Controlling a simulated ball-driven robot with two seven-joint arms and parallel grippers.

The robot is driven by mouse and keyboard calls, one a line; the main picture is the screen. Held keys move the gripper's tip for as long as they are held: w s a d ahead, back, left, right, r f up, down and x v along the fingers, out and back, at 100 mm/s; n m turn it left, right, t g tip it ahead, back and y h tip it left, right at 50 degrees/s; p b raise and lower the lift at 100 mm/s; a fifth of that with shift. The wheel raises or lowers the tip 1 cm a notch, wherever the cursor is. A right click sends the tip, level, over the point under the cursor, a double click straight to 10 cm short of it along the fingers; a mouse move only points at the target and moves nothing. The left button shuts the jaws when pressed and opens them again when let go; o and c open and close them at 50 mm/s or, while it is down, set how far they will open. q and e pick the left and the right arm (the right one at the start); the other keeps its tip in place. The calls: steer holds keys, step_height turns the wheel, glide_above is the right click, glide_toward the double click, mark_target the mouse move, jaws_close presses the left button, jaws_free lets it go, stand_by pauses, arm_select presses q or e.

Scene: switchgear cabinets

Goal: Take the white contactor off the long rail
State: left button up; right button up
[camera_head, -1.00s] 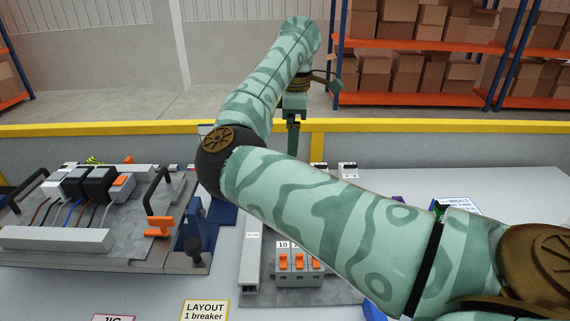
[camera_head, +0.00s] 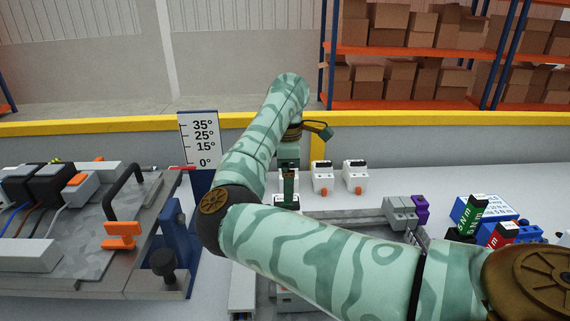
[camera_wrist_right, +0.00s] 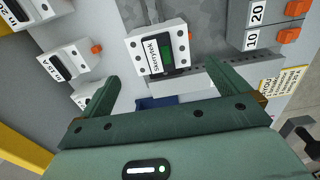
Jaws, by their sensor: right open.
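The white contactor (camera_wrist_right: 162,52), with a dark face panel and printed lettering, sits on the grey plate in the right wrist view. A metal rail (camera_wrist_right: 152,8) shows just beyond it. My right gripper (camera_wrist_right: 175,80) is open, one finger on each side of the picture, with the contactor ahead between them and apart from them. In the head view my right gripper (camera_head: 288,190) points down over a white device that it partly hides, probably the contactor. My left gripper is not in view.
Two white breakers (camera_head: 322,177) (camera_head: 355,175) stand behind to the right. Grey breakers with orange levers (camera_wrist_right: 290,8) and a slotted duct (camera_wrist_right: 225,75) are near the contactor.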

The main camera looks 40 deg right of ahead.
step_height(320, 180, down, 10)
steer(key=b, duration=0.3)
steer(key=shift+f, duration=0.25)
steer(key=c, duration=0.8)
steer(key=shift+r+p, duration=0.6)
steer(key=shift+r, duration=0.2)
steer(key=shift+r+p, duration=1.5)
steer(key=shift+r, duration=0.7)
steer(key=shift+w, duration=0.1)
